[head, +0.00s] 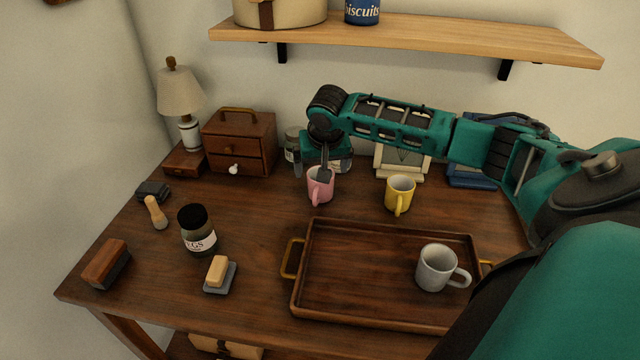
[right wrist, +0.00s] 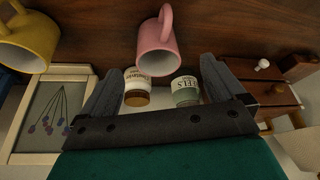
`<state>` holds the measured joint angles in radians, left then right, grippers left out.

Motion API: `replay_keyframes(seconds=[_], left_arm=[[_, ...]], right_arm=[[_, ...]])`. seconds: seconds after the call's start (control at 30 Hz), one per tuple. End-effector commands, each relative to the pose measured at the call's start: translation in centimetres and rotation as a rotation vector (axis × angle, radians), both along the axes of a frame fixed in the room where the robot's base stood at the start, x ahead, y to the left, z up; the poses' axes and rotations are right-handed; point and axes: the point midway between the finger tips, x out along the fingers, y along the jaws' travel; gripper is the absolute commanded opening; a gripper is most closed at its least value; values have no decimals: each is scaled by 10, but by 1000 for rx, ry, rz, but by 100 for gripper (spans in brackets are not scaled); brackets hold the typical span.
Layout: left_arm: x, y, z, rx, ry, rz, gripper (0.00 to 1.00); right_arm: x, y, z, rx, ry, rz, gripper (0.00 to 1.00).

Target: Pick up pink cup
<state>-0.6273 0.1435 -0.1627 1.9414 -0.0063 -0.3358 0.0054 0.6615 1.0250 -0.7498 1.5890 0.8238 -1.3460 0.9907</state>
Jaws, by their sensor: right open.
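The pink cup (head: 319,192) stands upright near the middle of the desk, and its rim is partly covered by one finger of my right gripper. My right gripper (head: 311,174) is open and points down at the cup from behind. In the right wrist view the pink cup (right wrist: 157,50) lies between the lines of the two spread fingers, by their tips, with its handle pointing away from the palm. I cannot tell whether a finger touches it. My left gripper is not in view.
A yellow cup (head: 399,192) stands right of the pink one. A wooden tray (head: 350,290) with a grey mug (head: 436,268) lies in front. Jars (head: 292,150) and a picture frame (head: 385,163) stand behind, and a small drawer box (head: 240,142) at left. A shelf (head: 430,36) hangs above.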

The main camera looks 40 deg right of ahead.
Motion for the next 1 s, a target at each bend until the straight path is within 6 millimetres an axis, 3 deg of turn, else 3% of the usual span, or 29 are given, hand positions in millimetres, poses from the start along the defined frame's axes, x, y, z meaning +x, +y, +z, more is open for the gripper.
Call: replay_keyframes(seconds=[0.1,0.37,0.7,1.0], left_arm=[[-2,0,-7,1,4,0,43],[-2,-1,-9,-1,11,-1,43],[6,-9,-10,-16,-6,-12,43],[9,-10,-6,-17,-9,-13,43]], right_arm=[[7,-4,-20,0,-1,-1,96],[14,-10,-37,-1,-1,0,96],[31,-26,-73,1,-1,0,96],[32,-27,-77,-1,-2,2,96]])
